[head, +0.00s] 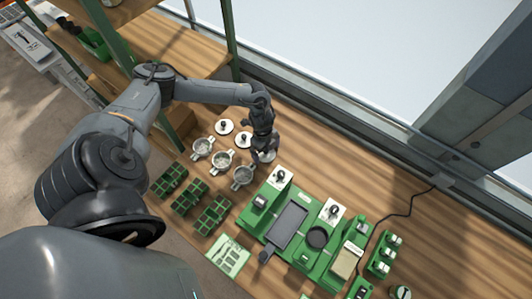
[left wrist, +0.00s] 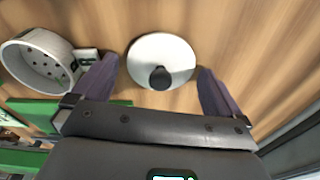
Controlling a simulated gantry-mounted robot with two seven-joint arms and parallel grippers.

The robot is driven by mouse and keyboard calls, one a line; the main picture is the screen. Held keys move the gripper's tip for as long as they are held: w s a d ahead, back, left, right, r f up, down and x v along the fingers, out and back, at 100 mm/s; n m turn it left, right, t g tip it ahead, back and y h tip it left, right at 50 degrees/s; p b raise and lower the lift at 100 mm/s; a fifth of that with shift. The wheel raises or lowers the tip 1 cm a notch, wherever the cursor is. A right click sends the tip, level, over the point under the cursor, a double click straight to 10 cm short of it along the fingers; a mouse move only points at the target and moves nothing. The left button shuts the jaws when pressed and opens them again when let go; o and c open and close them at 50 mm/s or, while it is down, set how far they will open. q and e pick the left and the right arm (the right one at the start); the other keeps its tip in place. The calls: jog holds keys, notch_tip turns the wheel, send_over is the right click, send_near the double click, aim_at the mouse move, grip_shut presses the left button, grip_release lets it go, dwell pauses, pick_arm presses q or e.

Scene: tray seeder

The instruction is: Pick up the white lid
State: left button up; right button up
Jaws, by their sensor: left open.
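A round white lid (left wrist: 150,52) with a black knob (left wrist: 160,78) lies on the wooden table. In the left wrist view it is between the two spread fingers of my left gripper (left wrist: 157,68), with a gap on each side. In the head view the left gripper (head: 262,150) is low over this lid (head: 268,157) and hides part of it. Two similar white lids, one at the back (head: 223,127) and one nearer the gripper (head: 242,140), lie to its left. My right gripper is not in view.
Several metal strainer pots stand beside the lids; the nearest pot (head: 243,176) also shows in the left wrist view (left wrist: 38,64). A green seeder station (head: 290,222) is to the right. Green seed trays (head: 190,196) are at the front left. A window ledge runs behind.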

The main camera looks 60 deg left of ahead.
pick_arm(q)
jog(key=c, duration=0.9)
